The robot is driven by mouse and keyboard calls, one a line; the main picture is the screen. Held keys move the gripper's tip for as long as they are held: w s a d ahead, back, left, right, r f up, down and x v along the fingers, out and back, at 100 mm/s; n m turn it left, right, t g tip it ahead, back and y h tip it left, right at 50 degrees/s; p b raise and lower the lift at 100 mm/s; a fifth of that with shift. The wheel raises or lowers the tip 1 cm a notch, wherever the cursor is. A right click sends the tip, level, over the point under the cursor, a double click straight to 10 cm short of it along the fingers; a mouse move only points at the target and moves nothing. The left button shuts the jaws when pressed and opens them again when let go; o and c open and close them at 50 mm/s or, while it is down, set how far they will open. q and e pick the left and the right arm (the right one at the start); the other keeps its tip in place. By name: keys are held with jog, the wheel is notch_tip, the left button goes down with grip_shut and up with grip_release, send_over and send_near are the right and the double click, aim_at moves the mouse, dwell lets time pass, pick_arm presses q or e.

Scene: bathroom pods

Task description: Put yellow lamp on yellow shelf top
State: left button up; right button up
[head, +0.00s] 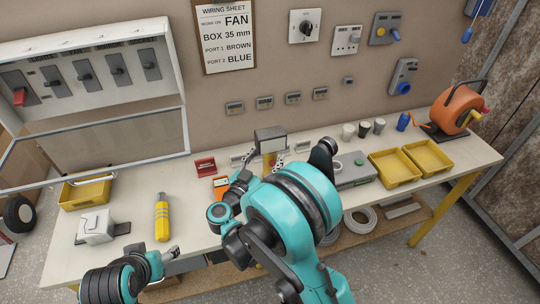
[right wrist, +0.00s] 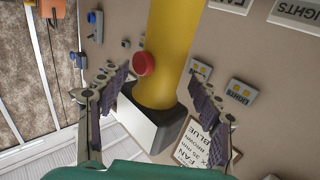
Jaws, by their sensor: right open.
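The yellow lamp (head: 270,138) stands on the bench in the middle of the head view, with a grey, box-like head on a yellow stem. In the right wrist view its yellow body (right wrist: 176,50) has a red button and a dark head with a white side. My right gripper (head: 262,163) is open, its fingers on either side of the lamp; the right wrist view shows the jaws (right wrist: 160,76) apart. Contact cannot be told. My left gripper (head: 173,252) is low at the left, its jaws unclear. I cannot identify a yellow shelf top.
The bench (head: 140,178) also holds a yellow-handled tool (head: 162,220), a white device (head: 96,228), yellow trays (head: 397,167), cups and an orange cable reel (head: 458,110). A switch panel (head: 90,70) stands at the back left. Sockets and a wiring sheet (head: 226,35) are on the wall.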

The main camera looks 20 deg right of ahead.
jog(key=shift+x, duration=1.05)
jog(key=shift+c, duration=0.3)
